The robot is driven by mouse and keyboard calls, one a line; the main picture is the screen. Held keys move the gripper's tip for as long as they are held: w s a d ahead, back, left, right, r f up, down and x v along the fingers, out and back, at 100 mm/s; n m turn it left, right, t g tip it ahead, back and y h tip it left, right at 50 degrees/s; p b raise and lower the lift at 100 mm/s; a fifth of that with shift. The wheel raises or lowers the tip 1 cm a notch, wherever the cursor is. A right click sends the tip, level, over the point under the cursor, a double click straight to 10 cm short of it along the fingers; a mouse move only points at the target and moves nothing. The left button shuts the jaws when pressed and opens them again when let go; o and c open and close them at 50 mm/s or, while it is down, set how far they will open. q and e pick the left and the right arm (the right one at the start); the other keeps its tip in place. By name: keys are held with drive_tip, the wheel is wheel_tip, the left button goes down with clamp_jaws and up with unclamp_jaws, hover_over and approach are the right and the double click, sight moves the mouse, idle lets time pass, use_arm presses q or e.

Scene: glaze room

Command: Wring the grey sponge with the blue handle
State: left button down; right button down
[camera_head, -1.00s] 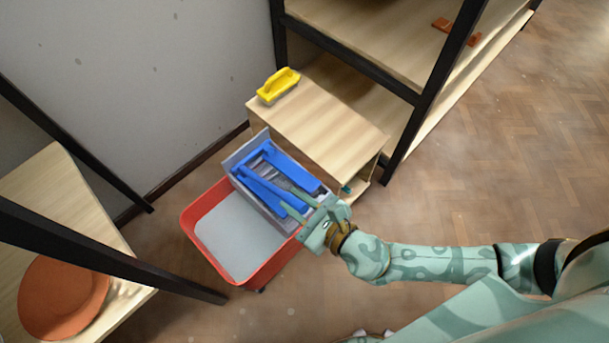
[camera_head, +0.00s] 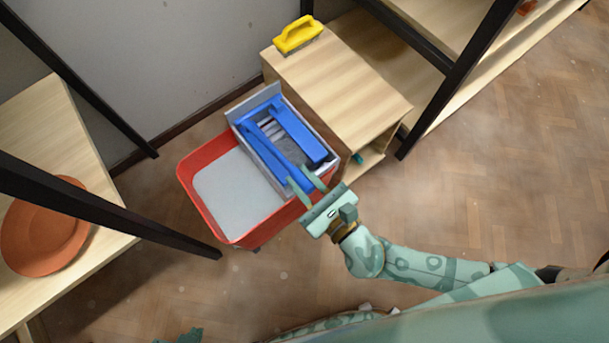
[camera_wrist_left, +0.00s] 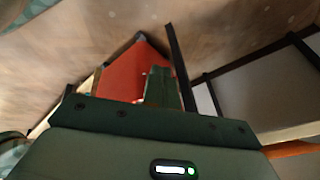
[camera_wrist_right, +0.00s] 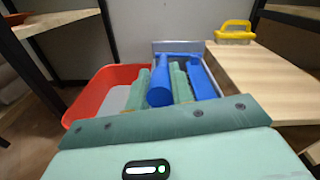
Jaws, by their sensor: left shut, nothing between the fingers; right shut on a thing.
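A red bucket (camera_head: 207,152) with pale liquid stands on the floor. A grey wringer box (camera_head: 236,112) with blue bars sits at its right side. A blue handle (camera_head: 268,150) lies along the wringer. Grey material (camera_head: 283,138) shows between the blue bars; I cannot tell how much of it is the sponge. My right gripper (camera_head: 301,177) is shut on the near end of the blue handle, which also shows between its fingers in the right wrist view (camera_wrist_right: 160,88). My left gripper (camera_wrist_left: 158,78) is shut and empty, low and apart from the bucket (camera_wrist_left: 133,75).
A wooden cabinet (camera_head: 340,85) stands close behind the wringer, with a yellow-handled tool (camera_head: 298,36) on top. A shelf with a terracotta dish (camera_head: 45,228) and dark posts stands at left. The floor (camera_head: 490,200) at right is clear.

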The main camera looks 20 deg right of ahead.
drive_tip(key=shift+f, duration=0.1)
drive_tip(key=c, duration=1.2)
unclamp_jaws()
drive_tip(key=shift+w+a, duration=0.1)
drive_tip(key=shift+c, duration=0.2)
use_arm(q)
drive_tip(key=shift+a, duration=0.1)
use_arm(e)
drive_tip(key=shift+s, duration=0.2)
use_arm(q)
drive_tip(key=s+a+f+m+g+y+p, duration=0.1)
drive_tip(key=s+a+f+g+y+p, duration=0.1)
drive_tip(key=s+a+p, duration=0.3)
drive_tip(key=shift+s+a+f+g+y, duration=0.15)
drive_tip(key=shift+s+a+g+y, duration=0.2)
drive_tip(key=shift+s+a, duration=0.3)
use_arm(e)
drive_tip(key=v, duration=1.6)
use_arm(q)
drive_tip(key=shift+d, duration=0.1)
